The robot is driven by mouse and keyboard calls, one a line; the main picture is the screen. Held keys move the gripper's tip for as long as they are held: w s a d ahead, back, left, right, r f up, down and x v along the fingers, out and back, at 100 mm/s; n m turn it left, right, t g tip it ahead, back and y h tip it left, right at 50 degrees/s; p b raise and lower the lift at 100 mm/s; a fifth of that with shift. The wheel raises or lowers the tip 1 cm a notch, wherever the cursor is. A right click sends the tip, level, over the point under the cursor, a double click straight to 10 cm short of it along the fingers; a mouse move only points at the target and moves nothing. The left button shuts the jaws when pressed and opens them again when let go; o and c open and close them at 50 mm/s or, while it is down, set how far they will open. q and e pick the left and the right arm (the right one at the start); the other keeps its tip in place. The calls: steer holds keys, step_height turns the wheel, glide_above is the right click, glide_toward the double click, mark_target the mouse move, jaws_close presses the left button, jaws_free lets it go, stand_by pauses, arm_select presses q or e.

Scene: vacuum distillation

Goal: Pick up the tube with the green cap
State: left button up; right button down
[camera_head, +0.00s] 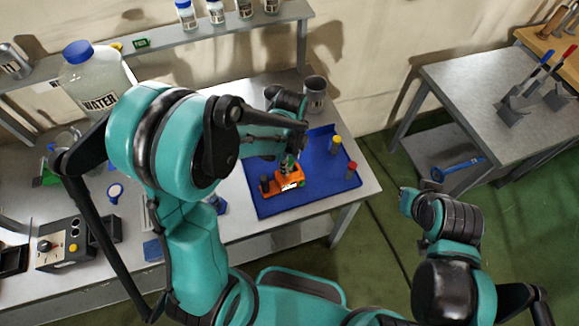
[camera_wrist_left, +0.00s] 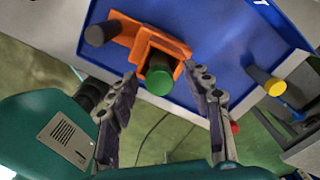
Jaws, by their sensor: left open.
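The tube with the green cap (camera_wrist_left: 159,82) stands in an orange holder (camera_wrist_left: 125,37) on a blue tray (camera_wrist_left: 225,65). In the left wrist view the cap faces the camera, between the two fingers of my left gripper (camera_wrist_left: 166,88). The fingers are spread, with a gap on each side of the cap. In the head view my left gripper (camera_head: 290,158) is just above the orange holder (camera_head: 291,183), and the arm hides part of the tray. My right arm's end (camera_head: 408,198) is off the table at the right, and its fingers are unclear.
A yellow-capped tube (camera_head: 335,143) and a red-capped tube (camera_head: 351,169) stand at the tray's right side. A grey cup (camera_head: 315,95) stands behind the tray. A water jug (camera_head: 92,85) is at the left.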

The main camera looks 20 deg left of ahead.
arm_select(q)
jaws_close()
steer(key=shift+r, duration=0.1)
